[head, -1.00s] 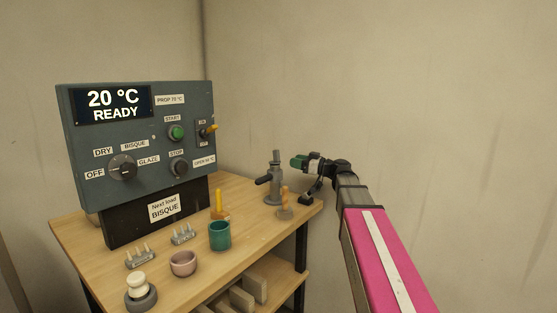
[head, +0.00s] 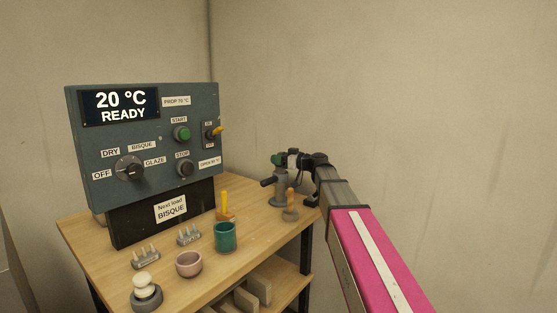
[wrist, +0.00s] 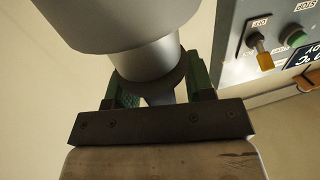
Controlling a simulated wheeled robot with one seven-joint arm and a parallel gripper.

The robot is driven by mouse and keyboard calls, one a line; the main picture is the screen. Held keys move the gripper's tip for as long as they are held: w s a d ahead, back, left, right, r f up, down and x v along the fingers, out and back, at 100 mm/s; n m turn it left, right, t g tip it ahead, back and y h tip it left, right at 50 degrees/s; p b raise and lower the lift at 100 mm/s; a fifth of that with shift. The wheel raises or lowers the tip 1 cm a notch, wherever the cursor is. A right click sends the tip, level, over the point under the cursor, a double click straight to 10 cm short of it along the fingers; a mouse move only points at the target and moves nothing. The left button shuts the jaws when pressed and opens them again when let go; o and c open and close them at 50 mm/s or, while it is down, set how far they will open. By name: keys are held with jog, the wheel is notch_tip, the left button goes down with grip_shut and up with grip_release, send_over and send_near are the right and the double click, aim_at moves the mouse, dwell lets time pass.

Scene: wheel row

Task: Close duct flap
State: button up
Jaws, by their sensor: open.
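A grey upright fitting (head: 278,190) with a dark side handle (head: 268,181) stands at the table's right back corner. It may be the duct with its flap, but I cannot tell which part is the flap. My gripper (head: 284,158) is at its top in the head view and hides that top. In the wrist view, my gripper (wrist: 160,88) is open, with green fingers on either side of a grey round pipe (wrist: 149,58). A wider grey cylinder (wrist: 120,18) fills the top of that view. Whether the fingers touch the pipe is unclear.
A control panel (head: 100,150) reading 20 °C READY stands at the left back; its orange-tipped switch (head: 217,131) is nearest my arm. A wooden-handled tool (head: 290,205), green cup (head: 225,238) and pink bowl (head: 188,264) stand on the table (head: 90,245). Wall space at right is clear.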

jog(key=shift+a, duration=0.1)
grip_shut()
jog(key=shift+f+t+y, duration=0.15)
jog(key=shift+t+y, duration=0.15)
jog(key=shift+y, duration=0.3)
grip_release()
jog(key=v, duration=1.1)
